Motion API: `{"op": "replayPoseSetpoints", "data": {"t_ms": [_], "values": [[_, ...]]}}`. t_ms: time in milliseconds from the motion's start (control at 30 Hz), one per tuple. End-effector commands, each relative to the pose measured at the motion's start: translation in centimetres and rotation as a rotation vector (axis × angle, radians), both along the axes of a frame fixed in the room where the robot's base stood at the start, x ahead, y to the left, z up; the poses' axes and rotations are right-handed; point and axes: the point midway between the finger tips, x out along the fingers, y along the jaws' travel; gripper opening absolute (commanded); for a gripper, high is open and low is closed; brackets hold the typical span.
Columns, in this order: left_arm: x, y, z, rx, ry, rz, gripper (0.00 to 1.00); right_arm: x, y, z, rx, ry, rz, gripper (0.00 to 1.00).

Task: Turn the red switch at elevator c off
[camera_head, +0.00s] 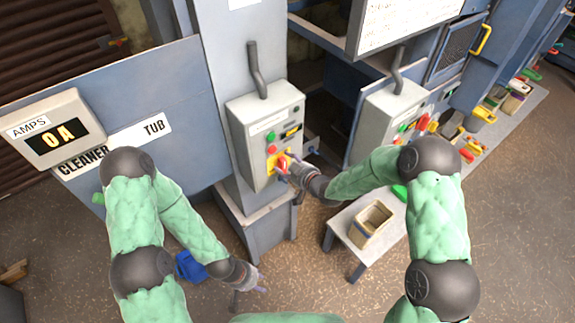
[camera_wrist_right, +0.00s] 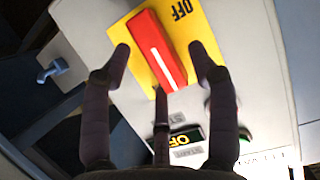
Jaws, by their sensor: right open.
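A red switch handle (camera_head: 282,164) sits on a yellow plate (camera_head: 271,167) low on a grey control box (camera_head: 262,118) on the column. In the right wrist view the handle (camera_wrist_right: 160,50) is slanted, with a white line along it and the word OFF on the yellow plate (camera_wrist_right: 203,35) beside its upper end. My right gripper (camera_head: 287,168) is at the switch. In the right wrist view it is open (camera_wrist_right: 164,56), its fingertips on either side of the handle; contact cannot be told. My left gripper (camera_head: 262,281) hangs low over the floor, away from the box, its opening unclear.
A small dark display (camera_wrist_right: 188,137) with yellow letters, partly hidden by a finger, is on the box. An AMPS meter (camera_head: 52,130) reads 0A. A second control box (camera_head: 388,118) stands to the right. A bench with an open bin (camera_head: 371,222) is below it.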

Motion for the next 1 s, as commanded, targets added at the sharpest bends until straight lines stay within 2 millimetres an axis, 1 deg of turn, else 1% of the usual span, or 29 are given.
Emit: {"op": "replayPoseSetpoints", "data": {"t_ms": [167, 267, 300, 367, 400, 567, 733, 867, 1000], "values": [[0.0, 0.0, 0.0, 0.000, 0.000, 0.000, 0.40, 0.0, 0.0, 0.0, 0.000, 0.000, 0.000, 0.59], [0.0, 0.0, 0.0, 0.000, 0.000, 0.000, 0.40, 0.0, 0.0, 0.0, 0.000, 0.000, 0.000, 0.34], [0.0, 0.0, 0.0, 0.000, 0.000, 0.000, 0.40, 0.0, 0.0, 0.0, 0.000, 0.000, 0.000, 0.23], [0.0, 0.0, 0.0, 0.000, 0.000, 0.000, 0.40, 0.0, 0.0, 0.0, 0.000, 0.000, 0.000, 0.06], [0.0, 0.0, 0.0, 0.000, 0.000, 0.000, 0.40, 0.0, 0.0, 0.0, 0.000, 0.000, 0.000, 0.03], [0.0, 0.0, -0.1, 0.000, 0.000, 0.000, 0.40, 0.0, 0.0, 0.0, -0.003, -0.002, 0.000, 0.03], [0.0, 0.0, -0.9, 0.000, 0.000, 0.000, 0.40, -0.1, 0.1, -0.1, -0.026, -0.020, 0.002, 0.03], [0.0, 0.0, -2.3, 0.000, 0.000, 0.000, 0.40, -0.1, 0.2, -0.2, -0.069, -0.054, 0.001, 0.03], [0.0, 0.0, -4.3, 0.000, 0.000, 0.000, 0.40, -0.2, 0.4, -0.4, -0.142, -0.107, 0.002, 0.03]]}}
